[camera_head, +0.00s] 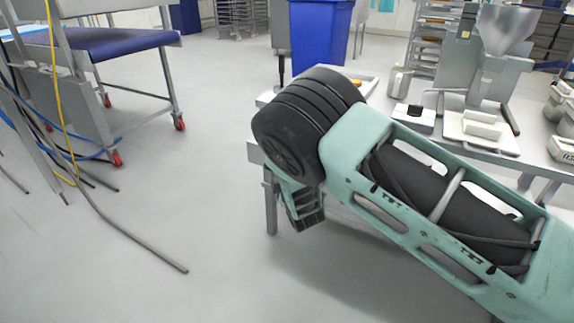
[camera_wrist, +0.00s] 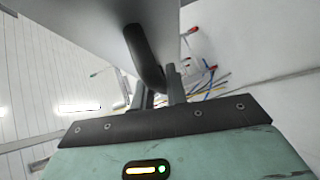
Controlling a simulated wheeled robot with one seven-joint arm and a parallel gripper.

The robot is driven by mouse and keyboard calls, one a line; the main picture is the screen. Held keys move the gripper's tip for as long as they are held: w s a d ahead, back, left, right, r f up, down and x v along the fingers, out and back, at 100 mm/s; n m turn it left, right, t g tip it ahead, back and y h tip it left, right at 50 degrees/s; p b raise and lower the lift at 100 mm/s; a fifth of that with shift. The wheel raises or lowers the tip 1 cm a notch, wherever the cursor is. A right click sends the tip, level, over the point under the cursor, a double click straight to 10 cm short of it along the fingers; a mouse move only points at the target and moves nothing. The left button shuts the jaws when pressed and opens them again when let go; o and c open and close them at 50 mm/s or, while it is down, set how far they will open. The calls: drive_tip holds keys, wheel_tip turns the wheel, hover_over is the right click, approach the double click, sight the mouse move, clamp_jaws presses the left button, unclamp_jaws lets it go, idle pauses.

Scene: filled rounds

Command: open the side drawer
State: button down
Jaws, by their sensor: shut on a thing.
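In the wrist view a dark curved bar handle (camera_wrist: 143,55) stands out from a plain grey panel (camera_wrist: 85,28), which looks like the front of the side drawer. My gripper (camera_wrist: 160,88) has its two dark fingers shut on the lower end of this handle. In the head view my gripper (camera_head: 308,216) points down at the left end of the table, below my dark wrist joint. The handle and the drawer front are hidden there behind my arm. I cannot tell from these views how far the drawer stands out.
The grey table (camera_head: 480,150) runs right behind my arm, with a white tray (camera_head: 468,138), a scale-like box (camera_head: 413,118) and a jug (camera_head: 400,81) on it. A blue bin (camera_head: 318,35) stands behind. Floor at left is open, apart from loose cables (camera_head: 130,235) and a wheeled cart (camera_head: 112,42).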

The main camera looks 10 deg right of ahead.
drive_tip(key=shift+s+a, duration=0.2)
drive_tip(key=shift+s, duration=0.05)
drive_tip(key=c, duration=1.4)
unclamp_jaws()
drive_tip(key=v, duration=1.7)
drive_tip(key=shift+s, duration=0.15)
drive_tip(key=shift+r, duration=0.1)
